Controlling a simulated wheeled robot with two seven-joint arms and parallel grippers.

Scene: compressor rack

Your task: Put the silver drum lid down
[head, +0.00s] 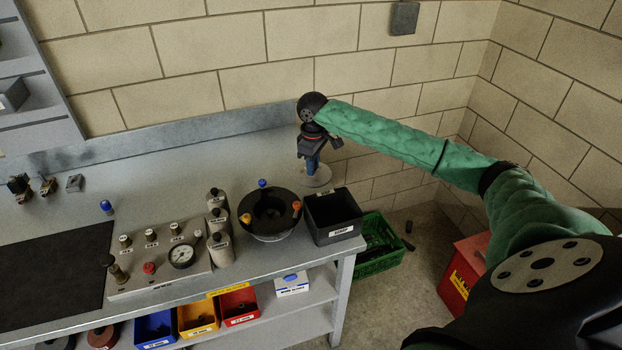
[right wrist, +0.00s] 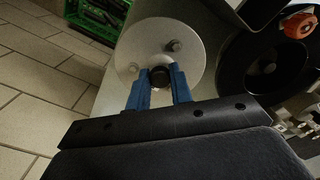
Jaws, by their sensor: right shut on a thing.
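The silver drum lid (head: 317,178) is a pale round disc at the back right end of the grey workbench. In the right wrist view the lid (right wrist: 135,62) fills the middle, with a dark knob at its centre and a bolt head beside it. My right gripper (head: 313,164) points down over it. Its blue fingers (right wrist: 159,82) are shut on the lid's knob. I cannot tell whether the lid touches the bench top or hangs just above it. The open black drum (head: 246,228) with blue, orange and yellow clamp knobs stands in front of the lid. My left gripper is not in view.
A black bin (head: 335,236) stands right of the drum, near the lid. Grey bottles (head: 220,250) and a gauge panel (head: 140,281) lie left. A green crate (head: 382,262) is on the floor past the bench's right edge. The bench behind the drum is clear.

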